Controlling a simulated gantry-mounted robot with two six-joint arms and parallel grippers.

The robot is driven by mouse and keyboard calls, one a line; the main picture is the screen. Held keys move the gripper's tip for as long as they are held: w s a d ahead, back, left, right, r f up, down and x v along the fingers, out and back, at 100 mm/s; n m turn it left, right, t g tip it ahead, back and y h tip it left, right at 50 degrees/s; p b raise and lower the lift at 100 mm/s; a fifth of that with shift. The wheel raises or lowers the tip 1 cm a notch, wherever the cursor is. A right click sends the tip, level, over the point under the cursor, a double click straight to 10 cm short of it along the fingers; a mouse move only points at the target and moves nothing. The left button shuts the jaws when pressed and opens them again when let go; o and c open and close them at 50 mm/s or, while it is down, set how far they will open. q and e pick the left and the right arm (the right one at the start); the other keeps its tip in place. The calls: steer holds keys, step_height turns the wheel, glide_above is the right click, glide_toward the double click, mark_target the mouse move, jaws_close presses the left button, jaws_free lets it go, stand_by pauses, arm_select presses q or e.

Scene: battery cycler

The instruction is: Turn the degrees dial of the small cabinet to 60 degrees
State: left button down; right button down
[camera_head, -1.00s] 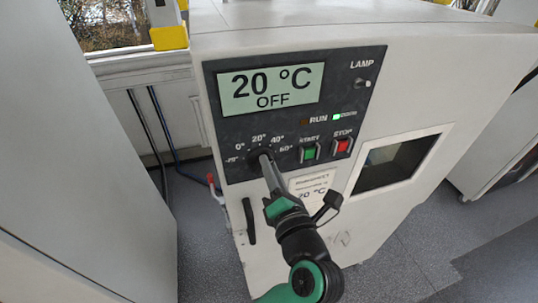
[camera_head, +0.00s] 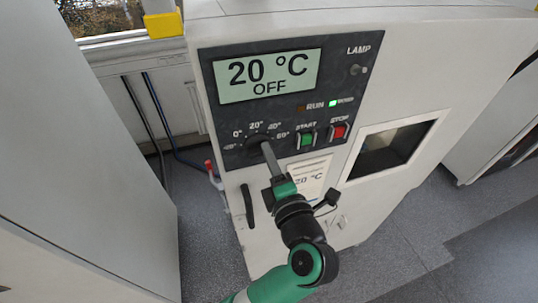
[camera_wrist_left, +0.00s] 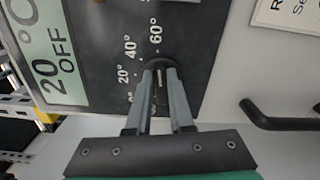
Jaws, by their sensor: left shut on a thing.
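The small cabinet (camera_head: 300,215) is pale, with a dark control panel (camera_head: 215,75) whose display (camera_head: 268,75) reads 20 °C OFF. The dark round degrees dial (camera_head: 256,141) sits low on the panel, under a scale with 0°, 20°, 40° and 60° marks. My left gripper (camera_head: 266,147) is shut on the dial. In the left wrist view the two grey fingers (camera_wrist_left: 160,72) straddle the dial's knob, and part of the dial (camera_wrist_left: 157,60) shows at their tips. The fingers hide much of the dial, so I cannot read its pointer. My right gripper is not in view.
The START button (camera_head: 307,139) is green and the STOP button (camera_head: 339,131) is red, both right of the dial. A dark handle (camera_head: 248,206) stands out below the panel. A large pale cabinet (camera_head: 75,150) stands at the left.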

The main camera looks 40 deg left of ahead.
arm_select(q)
steer(key=c, duration=0.8)
jaws_free()
steer(key=b+v, duration=0.3)
steer(key=v, duration=0.8)
steer(key=shift+d, duration=0.3)
steer(key=shift+s+a, duration=0.1)
